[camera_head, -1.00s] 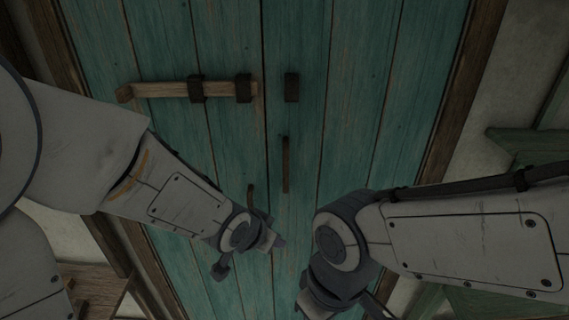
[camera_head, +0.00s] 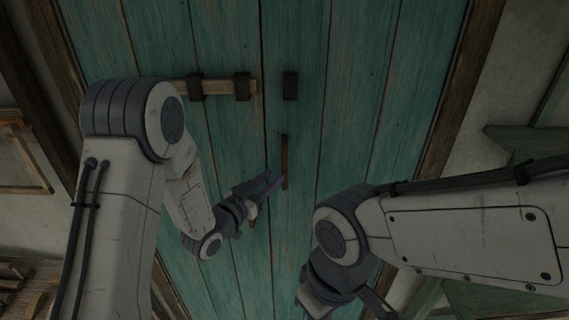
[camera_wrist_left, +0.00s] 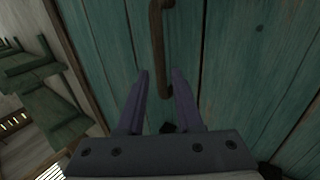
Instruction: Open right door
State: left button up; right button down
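The right door (camera_head: 350,90) is teal planks and stands shut beside the left door (camera_head: 225,45). Its dark upright handle (camera_head: 285,150) is near the seam. My left gripper (camera_head: 276,178) is open at the handle's lower part. In the left wrist view, the handle (camera_wrist_left: 157,40) runs down between the two spread fingertips (camera_wrist_left: 161,75); I cannot tell whether they touch it. My right gripper (camera_head: 350,300) is low in the head view, mostly hidden and cut by the frame edge. The left door's handle is largely hidden by my left gripper.
A wooden latch bar (camera_head: 218,88) sits in brackets on the left door. The bracket (camera_head: 290,86) on the right door holds no bar. A wooden frame post (camera_head: 455,95) edges the right door. Green woodwork (camera_head: 525,145) stands at the right.

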aim_at(283, 168)
pick_arm(q)
jog(key=p+x, duration=0.2)
jog(key=x, duration=0.4)
jog(key=shift+w+d, duration=0.25)
grip_shut()
dwell(1.2)
